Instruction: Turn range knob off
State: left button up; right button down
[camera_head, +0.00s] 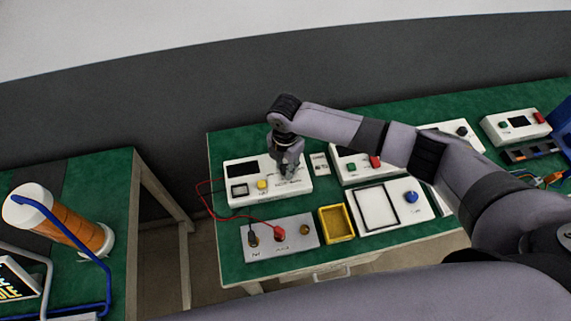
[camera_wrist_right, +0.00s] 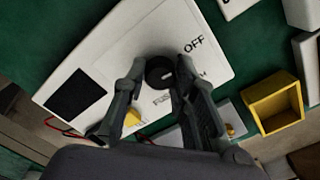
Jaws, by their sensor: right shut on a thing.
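The range knob (camera_wrist_right: 160,73) is a round black knob with a light pointer mark on a white instrument box. It sits between the two fingers of my right gripper (camera_wrist_right: 157,78), which is shut on it. The word OFF (camera_wrist_right: 193,44) is printed on the panel beside the knob. In the head view, my right gripper (camera_head: 289,168) points down onto the right part of the white instrument box (camera_head: 242,197) and hides the knob. The box also has a dark display and a yellow button (camera_head: 262,184). My left gripper is not in view.
A grey terminal box (camera_head: 265,244) with red and black leads stands in front of the instrument. A yellow tray (camera_head: 337,223) and a white panel with a blue knob (camera_head: 410,197) lie to the right. An orange canister (camera_head: 75,228) is on the left table.

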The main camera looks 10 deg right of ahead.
aim_at(286, 167)
jog(key=shift+n, duration=0.5)
jog(key=c, duration=1.3)
grip_release()
jog(key=shift+r, duration=0.1)
notch_tip(286, 167, up, 12)
